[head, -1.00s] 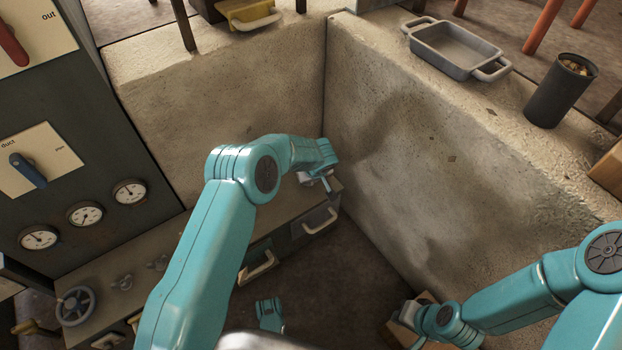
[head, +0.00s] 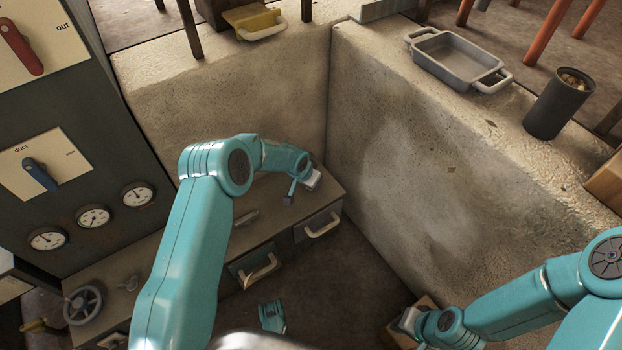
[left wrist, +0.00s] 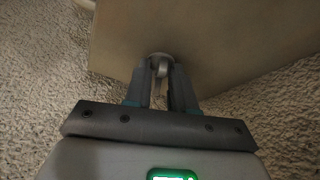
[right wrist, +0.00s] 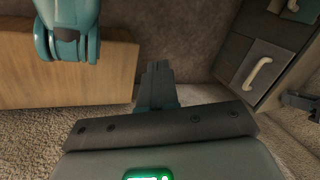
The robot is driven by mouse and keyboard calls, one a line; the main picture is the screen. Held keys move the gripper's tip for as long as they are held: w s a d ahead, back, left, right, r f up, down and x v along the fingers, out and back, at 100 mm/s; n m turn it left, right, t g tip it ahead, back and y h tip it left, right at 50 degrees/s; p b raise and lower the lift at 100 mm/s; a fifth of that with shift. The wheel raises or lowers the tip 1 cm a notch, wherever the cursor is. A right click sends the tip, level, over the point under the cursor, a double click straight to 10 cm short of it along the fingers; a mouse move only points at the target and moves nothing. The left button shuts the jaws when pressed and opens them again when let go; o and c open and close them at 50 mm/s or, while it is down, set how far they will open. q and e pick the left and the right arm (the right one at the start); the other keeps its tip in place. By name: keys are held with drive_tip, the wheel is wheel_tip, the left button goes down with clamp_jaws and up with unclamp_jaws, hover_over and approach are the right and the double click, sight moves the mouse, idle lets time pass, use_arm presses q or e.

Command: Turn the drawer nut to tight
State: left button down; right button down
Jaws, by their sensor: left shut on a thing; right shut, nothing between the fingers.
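In the left wrist view, a small pale nut (left wrist: 160,66) with a round base and upright tab stands on the beige cabinet top. My left gripper (left wrist: 162,75) is shut on its tab. In the head view this gripper (head: 289,200) is at the cabinet top's far right end, above the grey drawer (head: 318,226); the nut is hidden there, and I cannot read its setting. My right gripper (right wrist: 157,68) is shut and empty; in the head view it (head: 408,318) is low at the right, by a wooden box (head: 428,302).
A concrete wall (head: 420,150) stands close to the right of my left gripper. A green drawer (head: 252,270) is left of the grey one. A handwheel (head: 84,305) and a gauge panel (head: 100,160) are at the left. A tray (head: 455,60) and a dark can (head: 557,105) stand on the wall.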

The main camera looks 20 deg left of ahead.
use_arm(q)
drive_tip(key=shift+w+a+f+m+h+b, duration=0.1)
drive_tip(key=shift+m+h+b, duration=0.45)
drive_tip(key=shift+m, duration=0.65)
drive_tip(key=shift+a+m+g+b, duration=0.1)
drive_tip(key=shift+m+g+b, duration=0.3)
drive_tip(key=shift+m+b, duration=0.5)
use_arm(e)
drive_tip(key=shift+w+d+f+t, duration=0.15)
drive_tip(key=shift+w+f, duration=0.35)
drive_tip(key=shift+f, duration=0.25)
drive_tip(key=shift+w+d+f+t, duration=0.1)
drive_tip(key=shift+w+f+t, duration=0.05)
drive_tip(key=shift+w+f, duration=0.45)
drive_tip(key=shift+s+f, duration=0.1)
use_arm(q)
drive_tip(key=c, duration=1)
unclamp_jaws()
drive_tip(key=shift+o, duration=0.2)
drive_tip(key=p+v, duration=0.6)
drive_tip(key=v, duration=1)
drive_tip(key=shift+a+r+p, duration=0.2)
drive_tip(key=shift+r+p, duration=0.05)
drive_tip(key=shift+p, duration=0.05)
use_arm(e)
drive_tip(key=s+a+r+g, duration=0.1)
drive_tip(key=s+r, duration=0.3)
drive_tip(key=r, duration=0.2)
drive_tip(key=shift+r, duration=0.25)
